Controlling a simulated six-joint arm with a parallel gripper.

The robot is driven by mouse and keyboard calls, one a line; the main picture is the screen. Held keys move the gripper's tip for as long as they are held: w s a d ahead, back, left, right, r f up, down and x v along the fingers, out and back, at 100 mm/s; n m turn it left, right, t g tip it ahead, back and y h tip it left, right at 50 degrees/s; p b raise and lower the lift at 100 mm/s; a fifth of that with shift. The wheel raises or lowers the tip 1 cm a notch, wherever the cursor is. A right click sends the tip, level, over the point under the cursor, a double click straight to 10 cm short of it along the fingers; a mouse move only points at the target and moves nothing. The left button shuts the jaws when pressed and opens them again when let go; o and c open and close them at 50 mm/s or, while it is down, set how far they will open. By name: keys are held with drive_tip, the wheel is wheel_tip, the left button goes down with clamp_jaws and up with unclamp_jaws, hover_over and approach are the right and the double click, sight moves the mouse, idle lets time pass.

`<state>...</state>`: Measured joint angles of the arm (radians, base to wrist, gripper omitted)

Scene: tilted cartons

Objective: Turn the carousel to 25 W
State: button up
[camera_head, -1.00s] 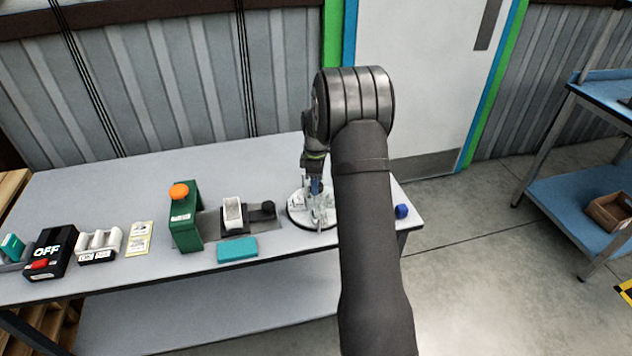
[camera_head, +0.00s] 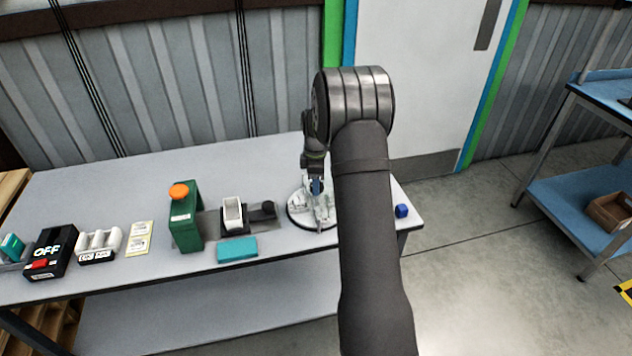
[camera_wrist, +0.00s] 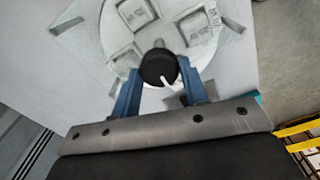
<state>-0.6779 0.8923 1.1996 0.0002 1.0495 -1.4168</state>
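The carousel (camera_head: 293,219) is a round pale disc near the right end of the table. In the wrist view its white plate (camera_wrist: 112,48) carries several square pockets with grey labels too blurred to read. A black round knob (camera_wrist: 158,65) with a white pointer line stands at its middle. The line points down and slightly right in that view. My gripper (camera_head: 316,186) points down over the disc. Its two blue fingers (camera_wrist: 159,80) flank the knob, one on each side. Whether they press on it is unclear. My arm hides the disc's right side in the head view.
Left of the carousel are a black knob (camera_head: 268,207), a white bin (camera_head: 232,214), a teal block (camera_head: 237,249) and a green box with an orange button (camera_head: 180,191). A blue cube (camera_head: 401,211) lies to the right. The table's back is clear.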

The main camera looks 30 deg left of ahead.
drive_tip(key=o, duration=0.4)
drive_tip(key=shift+c, duration=0.2)
drive_tip(key=shift+r, duration=0.1)
wheel_tip(320, 180, up, 17)
drive_tip(key=shift+r, duration=0.1)
wheel_tip(320, 180, down, 18)
drive_tip(key=shift+r, duration=0.25)
idle(0.5)
drive_tip(key=shift+r, duration=0.1)
